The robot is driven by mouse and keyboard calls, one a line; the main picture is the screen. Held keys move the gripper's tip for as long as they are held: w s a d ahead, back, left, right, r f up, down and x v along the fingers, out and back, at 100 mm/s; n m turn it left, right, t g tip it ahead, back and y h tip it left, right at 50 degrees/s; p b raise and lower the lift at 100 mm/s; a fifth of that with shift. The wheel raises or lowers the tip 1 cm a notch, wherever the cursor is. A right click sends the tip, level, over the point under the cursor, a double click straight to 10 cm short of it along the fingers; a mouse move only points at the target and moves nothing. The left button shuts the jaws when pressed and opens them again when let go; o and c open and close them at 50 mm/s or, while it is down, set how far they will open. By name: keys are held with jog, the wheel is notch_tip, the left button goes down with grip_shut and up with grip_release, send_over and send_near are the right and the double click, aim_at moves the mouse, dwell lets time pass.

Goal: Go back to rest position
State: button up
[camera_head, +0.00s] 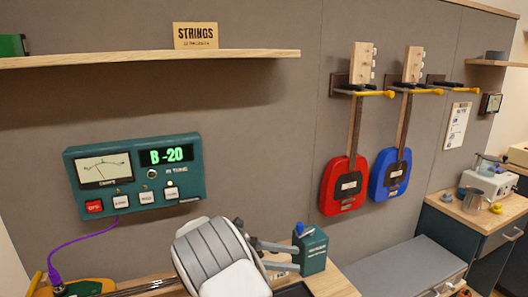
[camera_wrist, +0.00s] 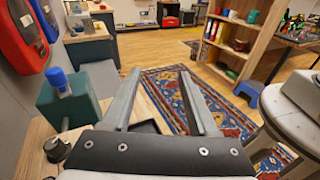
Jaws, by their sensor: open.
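My gripper (camera_head: 279,256) reaches to the right over the wooden bench in the head view, at the end of my white and grey arm. In the wrist view my gripper (camera_wrist: 162,100) shows two grey fingers spread apart with nothing between them. A teal box with a blue knob (camera_head: 311,249) stands just right of the fingers in the head view. The box also shows left of the fingers in the wrist view (camera_wrist: 70,104).
A teal tuner (camera_head: 134,172) reading "B -20" is on the wall, with a purple cable. A red guitar (camera_head: 344,185) and a blue guitar (camera_head: 390,174) hang on the wall. A shelf (camera_head: 150,58) runs above. A patterned rug (camera_wrist: 185,92) and open floor lie beyond the bench.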

jog(key=s+d+r+m+g+y, duration=0.1)
jog(key=s+d+r+m+y, duration=0.6)
jog(key=s+d+r+y, duration=0.15)
jog(key=s+r+m+t+y, duration=0.2)
jog(key=s+m+t+y, duration=0.1)
jog(key=s, duration=0.6)
jog(key=s+r+m+t+y, duration=0.2)
jog(key=s+m+t+y, duration=0.2)
jog(key=s, duration=0.5)
jog(key=shift+a+r+m+y, duration=0.2)
jog(key=shift+r+m+y, duration=0.3)
jog(key=shift+m, duration=0.9)
jog(key=shift+s+a+f, duration=0.1)
